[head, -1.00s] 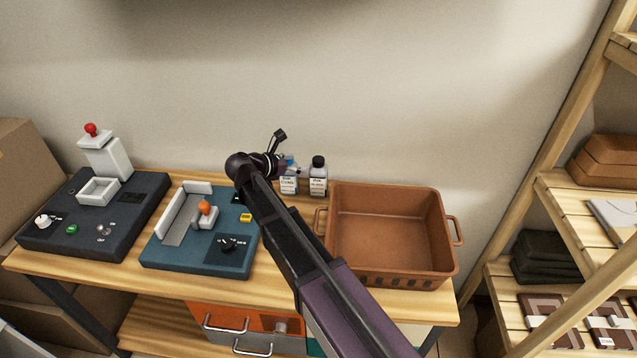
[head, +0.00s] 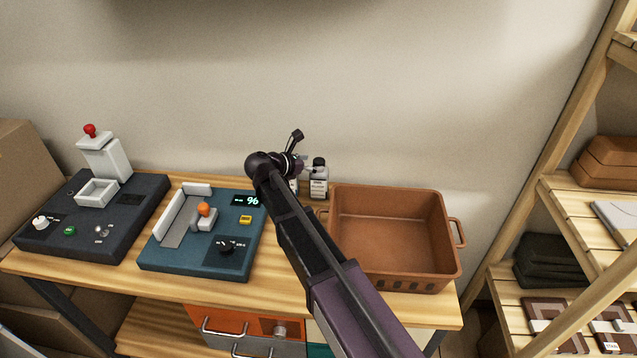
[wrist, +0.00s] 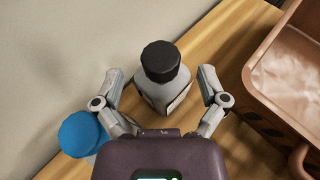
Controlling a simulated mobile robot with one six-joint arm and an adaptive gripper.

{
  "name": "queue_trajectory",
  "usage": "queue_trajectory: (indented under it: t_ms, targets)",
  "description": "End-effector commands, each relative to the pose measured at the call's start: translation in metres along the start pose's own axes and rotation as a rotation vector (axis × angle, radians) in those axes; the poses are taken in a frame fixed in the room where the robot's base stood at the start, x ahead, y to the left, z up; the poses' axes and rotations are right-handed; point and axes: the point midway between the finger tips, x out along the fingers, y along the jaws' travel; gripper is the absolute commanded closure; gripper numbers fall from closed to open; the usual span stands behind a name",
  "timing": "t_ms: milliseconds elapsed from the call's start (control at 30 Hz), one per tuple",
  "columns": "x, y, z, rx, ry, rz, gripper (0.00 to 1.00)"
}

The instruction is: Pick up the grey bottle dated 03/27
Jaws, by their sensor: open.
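The grey bottle with a black cap (wrist: 162,88) stands upright on the wooden table; it also shows in the head view (head: 319,187), left of the brown crate. Its label faces away in the wrist view, and the date is too small to read in the head view. My gripper (wrist: 160,73) is open, with one finger on each side of this bottle near its upper part. I cannot tell whether either finger touches it. A second bottle with a blue cap (wrist: 82,134) stands just outside the left finger; my wrist mostly hides it in the head view.
The brown crate (head: 334,235) stands close on the right; its rim (wrist: 262,100) shows near the right finger. The wall is behind the bottles. A teal press machine (head: 160,258) and a dark machine (head: 135,225) stand on the left. Shelves are at far right.

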Motion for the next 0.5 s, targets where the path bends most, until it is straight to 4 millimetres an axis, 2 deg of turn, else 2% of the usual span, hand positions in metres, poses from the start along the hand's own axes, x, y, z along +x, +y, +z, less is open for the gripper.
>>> queue_trajectory:
  t_ms: [200,500]
  targets:
    - [0.024,-0.001,0.000,0.001,0.000,-0.001,0.08]
    - [0.028,-0.001,0.001,0.000,0.000,0.000,0.08]
